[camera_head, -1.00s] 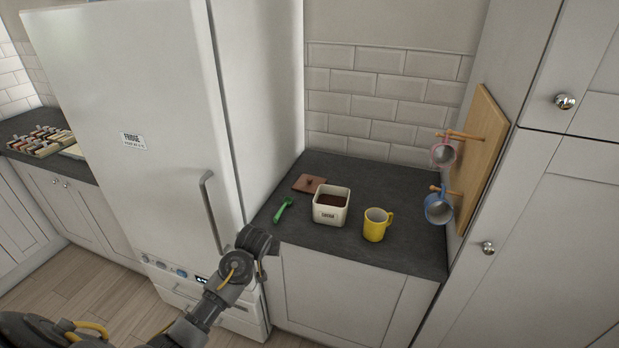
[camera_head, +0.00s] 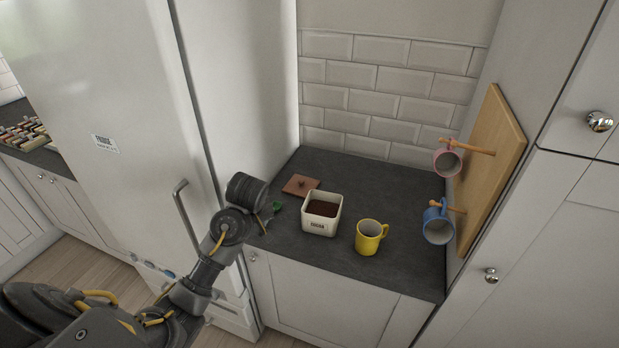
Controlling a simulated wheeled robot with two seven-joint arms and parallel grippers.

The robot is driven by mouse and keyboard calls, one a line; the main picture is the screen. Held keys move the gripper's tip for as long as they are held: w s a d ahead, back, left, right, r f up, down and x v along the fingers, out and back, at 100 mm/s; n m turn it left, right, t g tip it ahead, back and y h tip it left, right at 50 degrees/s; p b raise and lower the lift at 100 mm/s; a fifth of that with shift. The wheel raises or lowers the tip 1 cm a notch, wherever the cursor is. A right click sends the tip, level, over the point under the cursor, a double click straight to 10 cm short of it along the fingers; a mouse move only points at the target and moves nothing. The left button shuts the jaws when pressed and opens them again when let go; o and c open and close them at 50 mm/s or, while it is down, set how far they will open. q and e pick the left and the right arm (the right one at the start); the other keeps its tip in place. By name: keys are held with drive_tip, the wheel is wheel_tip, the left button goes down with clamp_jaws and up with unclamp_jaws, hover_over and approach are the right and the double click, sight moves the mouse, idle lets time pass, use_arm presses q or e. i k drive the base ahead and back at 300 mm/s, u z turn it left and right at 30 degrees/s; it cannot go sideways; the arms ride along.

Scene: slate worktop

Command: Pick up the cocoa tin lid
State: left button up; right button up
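The cocoa tin lid (camera_head: 299,186) is a flat brown square with a small knob. It lies on the slate worktop (camera_head: 345,168) behind and left of the tin. The cream tin (camera_head: 319,225) stands open with brown powder inside. My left arm comes in from the lower left. Its wrist end is at the worktop's left edge, left of the lid and apart from it. A little of my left gripper (camera_head: 264,224) seems to show near the green spoon; its fingers are mostly hidden behind the wrist. My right gripper is out of view.
A yellow mug (camera_head: 370,237) stands right of the tin. A green spoon (camera_head: 274,211) lies left of it, partly hidden by my arm. Pink (camera_head: 447,162) and blue (camera_head: 437,225) mugs hang on a wooden rack (camera_head: 492,165). The fridge (camera_head: 130,110) bounds the left side.

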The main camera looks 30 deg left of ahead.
sight(299, 186)
drive_tip(key=i, duration=1.1)
